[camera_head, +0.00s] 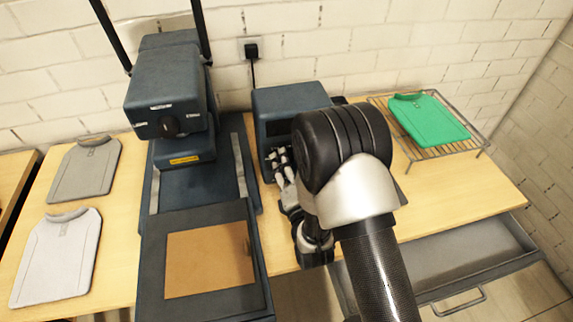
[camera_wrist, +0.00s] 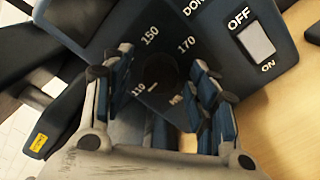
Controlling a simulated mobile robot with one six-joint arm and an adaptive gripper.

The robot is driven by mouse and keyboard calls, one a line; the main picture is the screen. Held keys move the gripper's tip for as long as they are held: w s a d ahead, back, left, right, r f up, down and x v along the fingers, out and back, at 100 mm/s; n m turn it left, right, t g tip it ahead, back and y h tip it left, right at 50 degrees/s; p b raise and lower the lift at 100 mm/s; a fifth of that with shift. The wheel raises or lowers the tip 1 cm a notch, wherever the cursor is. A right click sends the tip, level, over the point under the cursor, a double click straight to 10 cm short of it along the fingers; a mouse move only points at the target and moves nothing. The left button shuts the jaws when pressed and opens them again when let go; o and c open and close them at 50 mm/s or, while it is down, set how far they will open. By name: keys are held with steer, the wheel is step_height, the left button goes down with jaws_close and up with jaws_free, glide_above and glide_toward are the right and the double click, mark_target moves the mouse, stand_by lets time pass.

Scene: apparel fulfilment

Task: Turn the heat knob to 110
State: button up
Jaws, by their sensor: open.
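The heat knob (camera_wrist: 160,71) is a round dark dial on the blue control box (camera_wrist: 211,15), seen in the wrist view. Labels 150, 170 and 110 surround it, with a partly hidden label at lower right. A short white mark shows at the knob's lower left, close to 110. My gripper (camera_wrist: 163,80) is open, one finger on each side of the knob; I cannot tell whether they touch it. In the head view my gripper (camera_head: 283,168) is at the front of the control box (camera_head: 285,100), and my arm hides the knob.
The box has an OFF/ON switch (camera_wrist: 257,40). Left of it stands the heat press (camera_head: 165,90) with a brown pad (camera_head: 210,260). Two grey garments (camera_head: 58,258) lie further left. A green garment (camera_head: 428,118) lies on a wire rack (camera_head: 478,145). An open drawer (camera_head: 470,268) is at front right.

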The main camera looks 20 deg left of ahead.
steer(key=v, duration=0.7)
steer(key=shift+s, duration=0.25)
steer(key=shift+d, duration=0.1)
